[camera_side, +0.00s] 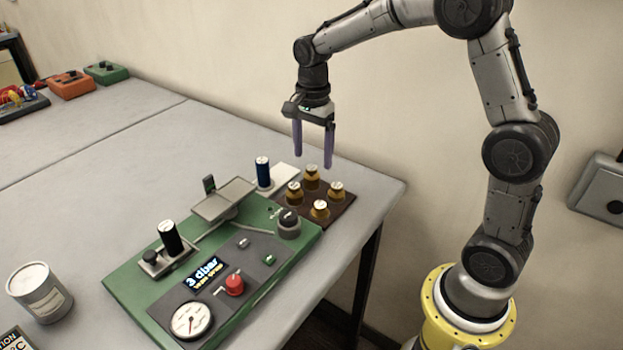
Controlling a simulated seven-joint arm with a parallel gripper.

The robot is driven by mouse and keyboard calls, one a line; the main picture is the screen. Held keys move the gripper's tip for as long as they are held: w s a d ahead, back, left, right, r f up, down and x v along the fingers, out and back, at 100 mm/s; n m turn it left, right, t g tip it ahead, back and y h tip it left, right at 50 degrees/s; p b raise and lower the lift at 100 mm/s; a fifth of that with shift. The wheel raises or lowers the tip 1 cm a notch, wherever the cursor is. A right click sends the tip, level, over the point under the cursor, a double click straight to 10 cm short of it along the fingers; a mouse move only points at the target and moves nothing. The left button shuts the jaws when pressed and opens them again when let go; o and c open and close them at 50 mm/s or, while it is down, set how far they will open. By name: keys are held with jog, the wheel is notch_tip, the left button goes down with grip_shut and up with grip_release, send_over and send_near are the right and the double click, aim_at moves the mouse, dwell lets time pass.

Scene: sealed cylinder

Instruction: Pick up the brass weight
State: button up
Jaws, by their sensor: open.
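Several small brass weights with pale tops stand upright on a dark brown tray (343,208) near the right edge of the table. One brass weight (311,178) is at the back, one (294,192) at the left, one (336,190) at the right and one (320,210) at the front. My gripper (312,160) has two purple fingers pointing down, spread apart with nothing between them. It hangs above the tray, close to the back weight in the picture. The exact height of the fingertips over the weights is hard to tell.
A green apparatus (140,290) with a gauge (192,320), red knob (234,285), black cylinder (170,238) and raised metal platform (223,199) stands left of the tray. A blue cylinder (263,172) stands beside the tray. A white can (40,292) is at far left.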

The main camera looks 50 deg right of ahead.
aim_at(311, 167)
jog(key=shift+w+d+f, duration=0.1)
jog(key=shift+w+f, duration=0.05)
jog(key=shift+f, duration=0.85)
jog(key=shift+w+d+f, duration=0.1)
jog(key=shift+f, duration=0.85)
jog(key=shift+w+d+f, duration=0.1)
jog(key=shift+w+f, duration=0.05)
jog(key=shift+f, duration=0.85)
jog(key=shift+c, duration=0.2)
grip_shut()
jog(key=shift+r, duration=0.1)
